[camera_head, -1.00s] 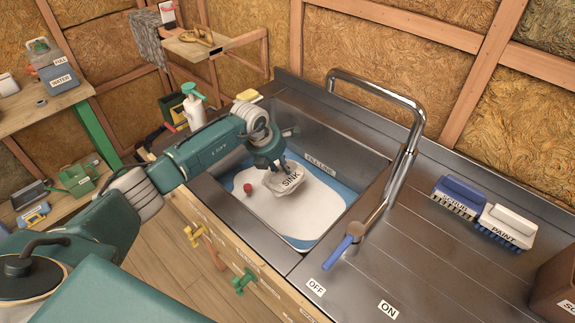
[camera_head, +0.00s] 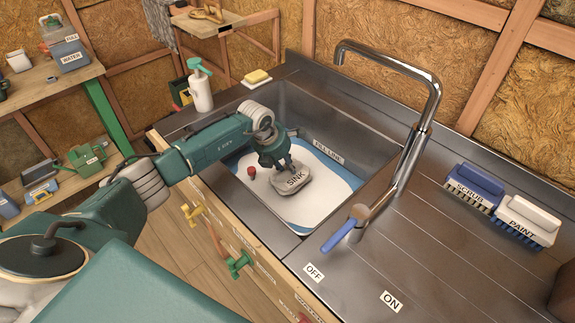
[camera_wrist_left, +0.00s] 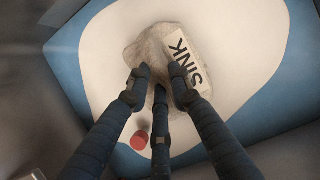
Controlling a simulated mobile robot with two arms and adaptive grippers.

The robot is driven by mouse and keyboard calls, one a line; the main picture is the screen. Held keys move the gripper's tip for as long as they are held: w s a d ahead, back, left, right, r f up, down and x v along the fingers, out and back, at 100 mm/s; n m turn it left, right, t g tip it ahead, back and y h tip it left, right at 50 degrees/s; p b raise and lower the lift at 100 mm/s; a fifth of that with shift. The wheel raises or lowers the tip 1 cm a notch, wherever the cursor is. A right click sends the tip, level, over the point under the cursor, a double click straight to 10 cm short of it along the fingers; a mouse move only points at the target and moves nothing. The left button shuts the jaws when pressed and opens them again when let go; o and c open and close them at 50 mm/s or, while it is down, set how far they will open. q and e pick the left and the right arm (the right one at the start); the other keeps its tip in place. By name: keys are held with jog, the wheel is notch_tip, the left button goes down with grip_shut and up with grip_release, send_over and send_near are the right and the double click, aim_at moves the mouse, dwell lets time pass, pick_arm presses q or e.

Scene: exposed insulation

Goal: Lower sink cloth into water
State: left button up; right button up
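The grey sink cloth (camera_head: 290,181), labelled SINK, lies nearly flat low in the metal sink (camera_head: 345,122), over a white patch on blue water (camera_head: 338,170). My left gripper (camera_head: 286,166) reaches down into the sink with its fingers closed together on the cloth's near edge. In the left wrist view, the fingertips (camera_wrist_left: 158,80) converge on the cloth (camera_wrist_left: 155,45), and the label shows at the right. The exact contact under the fingertips is hidden. My right gripper is not in view.
A small red object (camera_head: 251,171) lies left of the cloth. The tall faucet (camera_head: 425,110) with a blue handle (camera_head: 338,236) stands right of the sink. Brushes (camera_head: 474,187) stand on the right counter. A spray bottle (camera_head: 200,88) and a yellow sponge (camera_head: 257,77) are behind the arm.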

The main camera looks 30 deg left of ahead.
pick_arm(q)
jog(key=o, duration=0.3)
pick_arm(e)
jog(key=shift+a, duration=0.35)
